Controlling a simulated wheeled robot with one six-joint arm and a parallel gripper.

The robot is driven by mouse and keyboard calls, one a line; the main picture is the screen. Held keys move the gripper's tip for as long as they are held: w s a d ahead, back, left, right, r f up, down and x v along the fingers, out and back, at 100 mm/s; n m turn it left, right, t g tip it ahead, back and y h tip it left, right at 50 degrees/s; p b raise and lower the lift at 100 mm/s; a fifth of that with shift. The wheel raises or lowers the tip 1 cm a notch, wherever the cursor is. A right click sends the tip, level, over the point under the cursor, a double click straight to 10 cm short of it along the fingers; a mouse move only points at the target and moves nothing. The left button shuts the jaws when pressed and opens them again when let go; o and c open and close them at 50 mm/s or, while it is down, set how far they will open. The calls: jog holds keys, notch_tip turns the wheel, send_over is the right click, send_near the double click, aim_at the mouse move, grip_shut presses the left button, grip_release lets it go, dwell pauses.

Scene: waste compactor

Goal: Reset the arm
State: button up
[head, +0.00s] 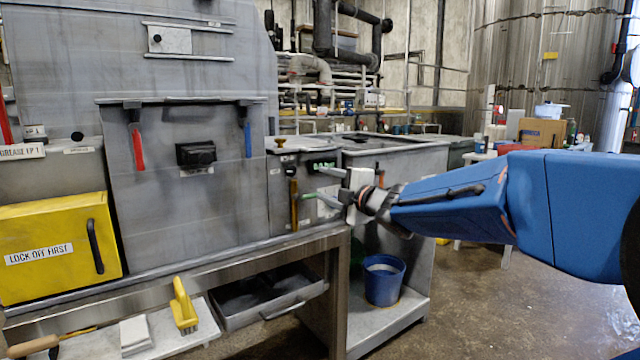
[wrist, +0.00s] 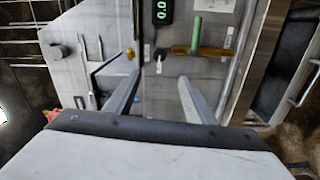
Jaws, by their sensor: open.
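My gripper (head: 319,185) is at the end of my blue arm, which reaches in from the right. Its two fingers are apart and point left toward the grey machine's control panel. In the wrist view the open fingers (wrist: 159,80) have nothing between them. Beyond them is a brass-coloured bar (wrist: 205,51) with a green handle (wrist: 196,28). In the head view the brass bar (head: 293,205) stands upright on the panel, with the green handle (head: 307,196) close to the lower finger. The fingers look clear of the handle, though the exact gap is hard to judge.
A digital display (wrist: 161,12) on the panel reads 0.0 in the part visible. A yellow "LOCK OFF FIRST" box (head: 60,270) and a red handle (head: 137,148) are at the left. A blue bucket (head: 384,280) sits on the lower shelf. Open floor lies at the right.

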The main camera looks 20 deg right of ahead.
jog(key=shift+s+d, duration=0.15)
jog(key=shift+s, duration=0.1)
dwell(0.3)
jog(key=s+d+f+m+g+h, duration=0.2)
jog(key=s+d+f+m+h, duration=0.2)
jog(key=s+f+m, duration=0.3)
jog(key=s+d+f+m+g+h, duration=0.35)
jog(key=s+m, duration=0.25)
jog(key=s, duration=0.3)
jog(key=s+a+f+m+g+y, duration=0.1)
jog(key=s+a+f+m+g, duration=0.2)
jog(key=s+f, duration=0.5)
jog(key=s+a+f+m+g+y, duration=0.1)
jog(key=s+a+f+m+g, duration=0.2)
jog(key=s+f, duration=0.4)
jog(key=s+m+g, duration=0.1)
jog(key=s, duration=0.7)
jog(key=shift+f, duration=0.4)
jog(key=shift+o, duration=0.2)
dwell(2.0)
